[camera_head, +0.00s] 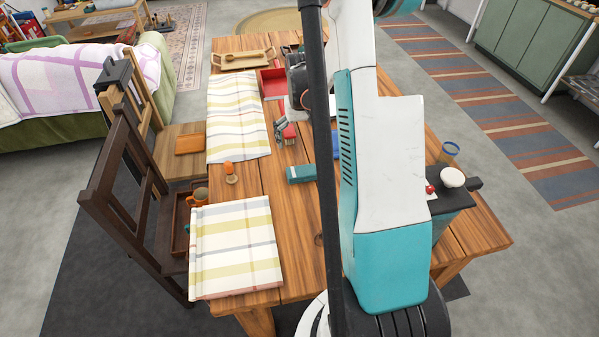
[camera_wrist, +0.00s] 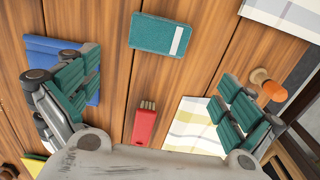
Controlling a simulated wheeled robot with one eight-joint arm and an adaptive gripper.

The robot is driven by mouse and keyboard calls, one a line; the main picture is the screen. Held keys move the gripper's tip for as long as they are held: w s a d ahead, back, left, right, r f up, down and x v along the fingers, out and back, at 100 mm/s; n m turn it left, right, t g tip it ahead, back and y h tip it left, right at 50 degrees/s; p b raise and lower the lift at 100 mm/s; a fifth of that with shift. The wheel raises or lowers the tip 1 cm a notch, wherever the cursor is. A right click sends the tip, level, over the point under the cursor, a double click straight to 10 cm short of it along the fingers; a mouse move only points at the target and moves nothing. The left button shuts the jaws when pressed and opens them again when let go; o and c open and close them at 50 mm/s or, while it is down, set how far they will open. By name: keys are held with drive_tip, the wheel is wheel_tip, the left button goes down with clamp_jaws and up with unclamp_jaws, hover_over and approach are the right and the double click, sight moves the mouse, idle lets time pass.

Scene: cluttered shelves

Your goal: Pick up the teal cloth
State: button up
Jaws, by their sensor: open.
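A teal, flat rectangular item with a pale stripe near one end, which I take to be the teal cloth (camera_wrist: 160,36), lies on the wooden table. In the head view the teal cloth (camera_head: 301,174) lies near the table's middle, its right end close to or behind my arm. My gripper (camera_wrist: 155,103) is open in the wrist view, its two padded fingers wide apart and nothing between them. The cloth lies beyond the fingertips, toward the top of that view, apart from them. In the head view my gripper (camera_head: 284,131) is partly hidden by my arm.
A red item (camera_wrist: 146,123) and a blue item (camera_wrist: 64,62) lie near the fingers. Striped cloths (camera_head: 236,245) cover the table's left side. A small orange-topped wooden object (camera_head: 230,172) stands between them. Bare wood surrounds the teal item.

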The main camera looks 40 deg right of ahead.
drive_tip(key=b, duration=0.3)
hover_over(302, 169)
wheel_tip(302, 169, down, 9)
drive_tip(key=shift+w+a+r, duration=0.15)
wheel_tip(302, 169, down, 5)
drive_tip(key=shift+f+b, duration=0.1)
drive_tip(key=shift+b, duration=1)
drive_tip(key=c, duration=0.7)
